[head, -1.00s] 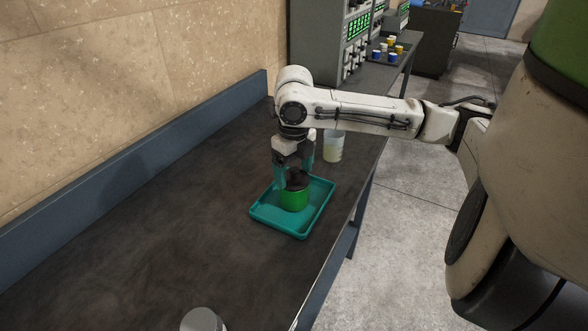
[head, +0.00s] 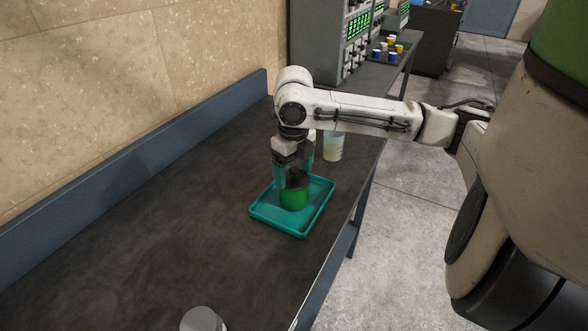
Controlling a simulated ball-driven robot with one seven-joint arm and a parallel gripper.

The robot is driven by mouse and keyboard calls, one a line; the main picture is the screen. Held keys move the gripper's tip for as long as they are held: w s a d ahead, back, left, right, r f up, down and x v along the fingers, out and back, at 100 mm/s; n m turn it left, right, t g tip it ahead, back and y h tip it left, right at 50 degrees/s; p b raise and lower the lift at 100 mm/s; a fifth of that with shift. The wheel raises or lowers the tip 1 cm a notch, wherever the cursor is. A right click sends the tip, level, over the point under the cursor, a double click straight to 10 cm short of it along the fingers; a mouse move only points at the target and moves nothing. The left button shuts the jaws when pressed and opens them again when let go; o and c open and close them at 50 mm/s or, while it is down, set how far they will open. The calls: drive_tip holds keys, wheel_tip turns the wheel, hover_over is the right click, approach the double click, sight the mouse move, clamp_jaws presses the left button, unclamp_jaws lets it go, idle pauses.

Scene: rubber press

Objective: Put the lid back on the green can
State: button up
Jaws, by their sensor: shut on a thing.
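The green can (head: 295,199) stands upright in a teal tray (head: 262,218) on the dark bench. My gripper (head: 293,177) points down right over the can. Its jaws are shut on a dark lid (head: 297,181), which is at the can's mouth between the fingers. The fingers partly hide the lid and the can's rim. I cannot tell whether the lid sits flat and fully on the rim.
A pale translucent beaker (head: 333,147) stands just behind the tray, close to my gripper. A grey-topped container (head: 203,319) is at the bench's near edge. Several small pots (head: 387,50) stand on a farther table. The bench left of the tray is clear.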

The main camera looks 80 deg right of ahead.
drive_tip(key=o, duration=0.9)
drive_tip(key=shift+c, duration=0.2)
drive_tip(key=shift+r+p, duration=2.8)
drive_tip(key=shift+r, duration=0.75)
clamp_jaws()
